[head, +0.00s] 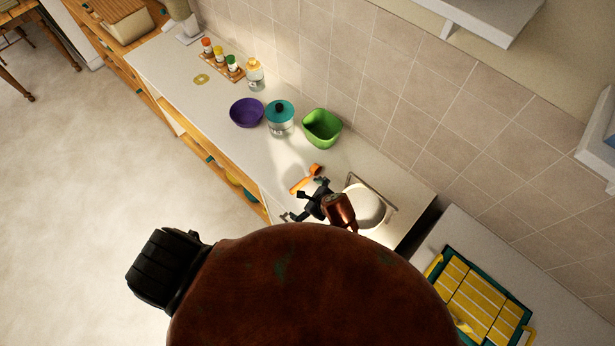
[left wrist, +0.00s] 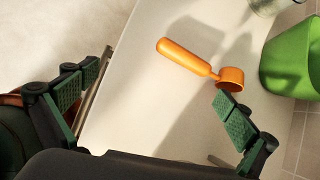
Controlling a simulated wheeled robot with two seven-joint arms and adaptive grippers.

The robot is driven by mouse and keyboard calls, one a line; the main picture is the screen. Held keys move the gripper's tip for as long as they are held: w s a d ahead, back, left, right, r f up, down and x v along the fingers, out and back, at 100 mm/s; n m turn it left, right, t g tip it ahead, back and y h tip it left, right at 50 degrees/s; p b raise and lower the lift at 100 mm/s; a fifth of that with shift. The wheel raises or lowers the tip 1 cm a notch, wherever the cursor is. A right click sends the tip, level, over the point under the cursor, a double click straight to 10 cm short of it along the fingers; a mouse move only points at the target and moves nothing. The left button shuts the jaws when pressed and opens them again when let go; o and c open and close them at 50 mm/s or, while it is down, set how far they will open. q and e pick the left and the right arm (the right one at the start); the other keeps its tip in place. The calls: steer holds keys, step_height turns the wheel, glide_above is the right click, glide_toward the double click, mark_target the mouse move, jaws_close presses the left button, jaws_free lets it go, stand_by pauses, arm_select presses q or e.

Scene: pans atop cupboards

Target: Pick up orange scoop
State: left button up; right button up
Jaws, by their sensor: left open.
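The orange scoop (head: 302,182) lies on the white counter in front of the green bowl. It also shows in the left wrist view (left wrist: 188,57), with its long handle to the upper left and its round cup to the right. My left gripper (head: 306,199) is open and empty, just on the near side of the scoop. In the left wrist view the left gripper (left wrist: 156,88) has its fingers wide apart. The right fingertip overlaps the view near the scoop's cup, while the handle lies beyond the fingers. Whether they touch cannot be told. My right gripper is not in view.
The green bowl (head: 322,129), a teal-lidded jar (head: 281,119) and a purple bowl (head: 246,113) stand farther along the counter (head: 205,101). A sink (head: 382,209) is right of the gripper. A tiled wall (head: 340,60) bounds the back.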

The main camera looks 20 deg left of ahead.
mark_target(303, 184)
arm_select(q)
steer(key=w+d+r+m, duration=0.1)
steer(key=w+r+m+y, duration=0.1)
steer(key=shift+w+d+m+t, duration=0.2)
steer(key=shift+d+m+t, duration=0.1)
steer(key=shift+d+t, duration=0.1)
steer(key=shift+w+a+f, duration=0.1)
steer(key=shift+w+a, duration=0.05)
steer(key=x, duration=0.3)
steer(key=p+x, duration=0.1)
steer(key=x, duration=0.3)
steer(key=shift+w+a, duration=0.15)
steer(key=shift+w, duration=0.25)
steer(key=shift+c, duration=0.6)
steer(key=c, duration=1.4)
steer(key=shift+r, duration=0.25)
